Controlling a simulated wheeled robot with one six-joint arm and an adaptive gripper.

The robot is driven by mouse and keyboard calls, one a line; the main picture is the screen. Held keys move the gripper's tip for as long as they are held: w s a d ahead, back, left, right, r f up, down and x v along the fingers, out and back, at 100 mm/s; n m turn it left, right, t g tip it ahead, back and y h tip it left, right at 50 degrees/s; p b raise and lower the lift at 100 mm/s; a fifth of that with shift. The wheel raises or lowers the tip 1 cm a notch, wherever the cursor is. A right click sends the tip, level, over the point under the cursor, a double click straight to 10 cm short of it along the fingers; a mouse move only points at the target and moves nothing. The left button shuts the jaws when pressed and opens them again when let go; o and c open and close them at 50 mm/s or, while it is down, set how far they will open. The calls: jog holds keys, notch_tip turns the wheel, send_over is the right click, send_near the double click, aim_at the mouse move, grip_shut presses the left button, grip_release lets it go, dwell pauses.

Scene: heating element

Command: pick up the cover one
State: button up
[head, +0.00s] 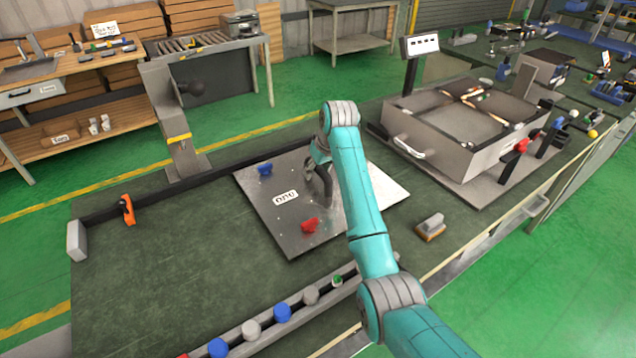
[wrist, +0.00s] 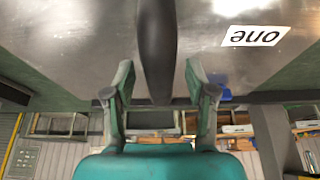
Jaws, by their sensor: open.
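The cover one (head: 265,205) is a flat grey metal plate lying on the dark green worktop, with a white "one" label (head: 285,198) that reads upside down. The label also shows at the upper right of the wrist view (wrist: 254,36). A dark curved handle (head: 327,188) stands on the plate, partly hidden by my arm. My gripper (head: 320,160) is over the plate at the handle. In the wrist view my gripper (wrist: 160,78) is open, its two fingers on either side of the dark handle (wrist: 156,45), with gaps visible on both sides.
A blue piece (head: 265,169) and a red piece (head: 309,225) sit on the plate. A grey-and-orange block (head: 431,227) lies to the right, an orange clamp (head: 127,210) to the left. A large open metal box (head: 450,145) stands at right.

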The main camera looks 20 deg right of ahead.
grip_shut()
jog(key=shift+r, duration=0.15)
